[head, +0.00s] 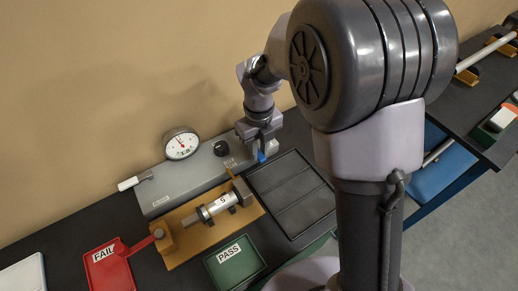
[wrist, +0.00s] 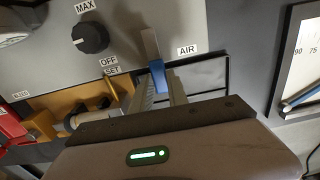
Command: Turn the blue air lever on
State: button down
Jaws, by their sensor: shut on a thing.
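The blue air lever (wrist: 158,76) has a pale metal arm and a blue grip, beside the AIR label (wrist: 187,49) on the grey panel (wrist: 215,20). My gripper (wrist: 161,92) is shut on the blue grip, with a finger on either side. In the head view, the blue grip (head: 261,156) shows just below my gripper (head: 262,143), at the right end of the grey air box (head: 165,186). The fingers partly hide the lever there. An OFF label (wrist: 108,62) lies left of the lever in the wrist view.
A black knob (wrist: 90,38) is left of the lever. In front are a wooden fixture (head: 176,247) holding a metal cylinder (head: 222,204), a red FAIL tray (head: 113,274), a green PASS tray (head: 233,269) and a dark tray (head: 289,193).

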aim_at(259, 154)
jog(key=c, duration=1.3)
grip_release()
notch_tip(259, 154, up, 18)
jog(key=p, duration=0.4)
jog(key=shift+f+p, duration=0.25)
jog(key=shift+p, duration=0.1)
jog(key=s+d+f+n+t+b, duration=0.2)
jog(key=s+n+b, duration=0.2)
jog(key=s+n, duration=0.2)
jog(key=s+d+f+n+t+y+b, duration=0.1)
jog(key=s+d+f+n+t+b, duration=0.1)
jog(key=s+n, duration=0.5)
jog(key=s+d+f+n+t+y+b, duration=0.1)
jog(key=s+n+b, duration=0.5)
jog(key=n, duration=0.6)
jog(key=shift+s+d+f+n+t, duration=0.2)
jog(key=shift+d+f, duration=0.25)
jog(key=shift+d, duration=0.15)
jog(key=shift+s+d+f+n+t, duration=0.15)
jog(key=shift+d+f+n+t, duration=0.05)
jog(key=shift+d+f, duration=0.3)
